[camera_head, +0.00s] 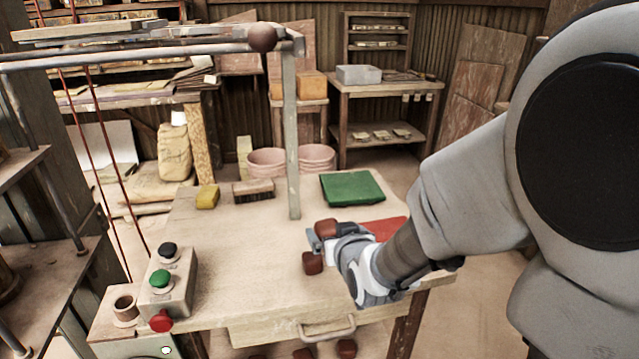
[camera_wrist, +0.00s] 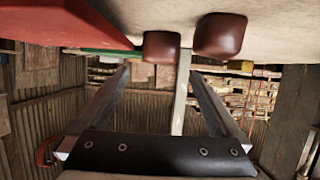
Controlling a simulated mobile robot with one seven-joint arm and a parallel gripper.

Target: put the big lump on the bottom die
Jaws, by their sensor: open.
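Two reddish-brown lumps rest on the table by my gripper. One lump (camera_head: 325,228) is farther back, beside the red slab. The other lump (camera_head: 312,262) is nearer the front. In the wrist view the right lump (camera_wrist: 220,36) looks larger than the left lump (camera_wrist: 160,47), but I cannot tell for sure which is the big one. My gripper (camera_head: 316,243) is low over the table, close to both lumps. In the wrist view my gripper (camera_wrist: 158,72) has its fingers wide apart with nothing held. I cannot make out the bottom die in either view.
A red slab (camera_head: 385,229) and a green slab (camera_head: 351,188) lie on the table (camera_head: 240,240). A post (camera_head: 292,150) stands behind the lumps. A button box (camera_head: 172,285), brush (camera_head: 253,191) and yellow sponge (camera_head: 207,197) are to the left. The middle-left tabletop is clear.

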